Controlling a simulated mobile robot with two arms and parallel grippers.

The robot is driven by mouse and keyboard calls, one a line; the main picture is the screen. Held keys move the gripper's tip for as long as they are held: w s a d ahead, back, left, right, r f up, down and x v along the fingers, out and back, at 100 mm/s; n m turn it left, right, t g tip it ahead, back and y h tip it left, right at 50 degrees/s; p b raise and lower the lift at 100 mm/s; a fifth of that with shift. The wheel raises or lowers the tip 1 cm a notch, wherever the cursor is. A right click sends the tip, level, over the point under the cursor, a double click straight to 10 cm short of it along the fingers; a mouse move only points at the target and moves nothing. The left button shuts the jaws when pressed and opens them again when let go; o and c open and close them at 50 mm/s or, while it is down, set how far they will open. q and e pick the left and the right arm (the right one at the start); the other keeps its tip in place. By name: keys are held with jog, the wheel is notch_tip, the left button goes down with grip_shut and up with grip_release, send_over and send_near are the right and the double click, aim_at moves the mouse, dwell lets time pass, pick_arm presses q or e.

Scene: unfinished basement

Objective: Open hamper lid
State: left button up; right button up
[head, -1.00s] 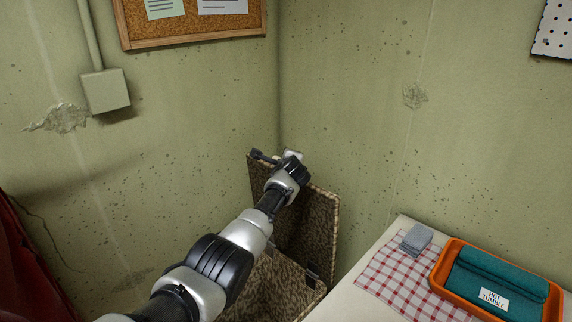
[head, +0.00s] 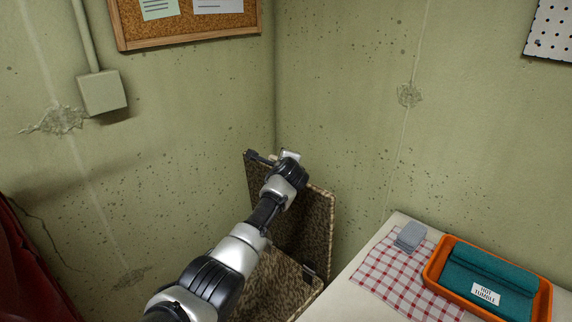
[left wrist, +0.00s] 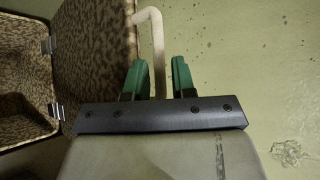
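The hamper (head: 268,283) has a leopard-print covering and stands low in the corner. Its lid (head: 317,222) stands raised, nearly upright by the walls, leaving the hamper's mouth open. In the left wrist view the lid (left wrist: 93,50) is at left, with metal hinges joining it to the hamper (left wrist: 22,98). A pale bent handle (left wrist: 157,40) sticks out from the lid's edge. My left gripper (left wrist: 160,78) is open, its green fingers apart, with the handle's end reaching between them, nearer the left finger. In the head view its fingertips are mostly hidden at the lid's top. My right gripper is out of view.
A white-topped table (head: 345,297) at right holds a checked cloth (head: 388,276), a grey block (head: 411,236) and an orange tray (head: 433,270) with a teal towel (head: 492,272). Walls close in behind the lid. Dark red fabric (head: 25,270) hangs at far left.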

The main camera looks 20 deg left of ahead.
pick_arm(q)
jog(key=v, duration=0.7)
jog(key=shift+s, duration=0.2)
jog(key=shift+d+r, duration=0.1)
